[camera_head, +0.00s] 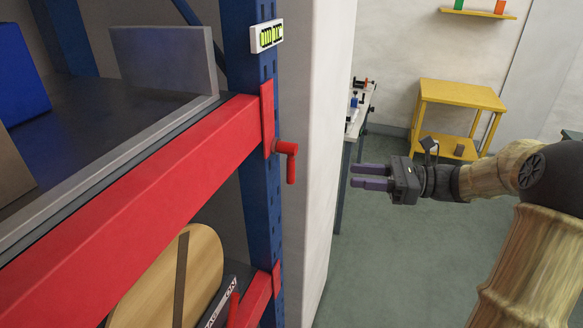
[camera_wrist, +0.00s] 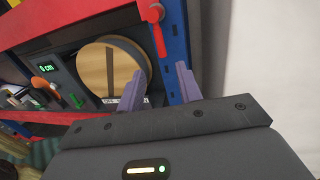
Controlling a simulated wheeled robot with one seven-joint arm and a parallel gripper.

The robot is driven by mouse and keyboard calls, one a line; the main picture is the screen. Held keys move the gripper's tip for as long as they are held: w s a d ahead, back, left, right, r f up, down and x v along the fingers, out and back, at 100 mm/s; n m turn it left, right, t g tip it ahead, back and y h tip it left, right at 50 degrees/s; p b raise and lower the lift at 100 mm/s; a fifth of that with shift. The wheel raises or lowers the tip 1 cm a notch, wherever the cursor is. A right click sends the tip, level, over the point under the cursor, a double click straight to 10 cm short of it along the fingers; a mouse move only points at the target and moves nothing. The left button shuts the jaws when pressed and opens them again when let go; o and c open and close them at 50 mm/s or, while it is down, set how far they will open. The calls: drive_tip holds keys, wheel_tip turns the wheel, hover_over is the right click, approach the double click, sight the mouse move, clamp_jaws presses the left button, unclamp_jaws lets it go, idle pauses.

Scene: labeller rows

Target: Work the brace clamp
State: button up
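The brace clamp appears to be the red lever handle (camera_head: 290,163) on a red plate at the end of the red beam, against the blue upright. Its grip hangs straight down. In the wrist view a red handle (camera_wrist: 156,27) shows near the top, ahead of my fingers. My gripper (camera_head: 358,176) has purple fingers pointing left toward the upright. It is right of the lever with a clear gap, touching nothing. The wrist view also shows my fingertips (camera_wrist: 160,72) apart with nothing between them.
The red beam (camera_head: 130,180) and blue upright (camera_head: 259,190) form a rack. Below the beam is a round wooden disc (camera_head: 178,279). A pale wall (camera_head: 318,120) stands right of the upright. A yellow table (camera_head: 462,95) is at the back. Grey floor between is clear.

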sight(291, 185)
drive_tip(key=a+p, duration=0.1)
drive_tip(key=a, duration=0.4)
drive_tip(key=w+a+p, duration=0.1)
drive_tip(key=a+p, duration=0.1)
drive_tip(key=a, duration=0.3)
drive_tip(key=w+a+p, duration=0.1)
drive_tip(key=a, duration=0.4)
drive_tip(key=shift+w+a+p, duration=0.15)
drive_tip(key=shift+a+p, duration=0.05)
drive_tip(key=shift+p, duration=0.15)
clamp_jaws()
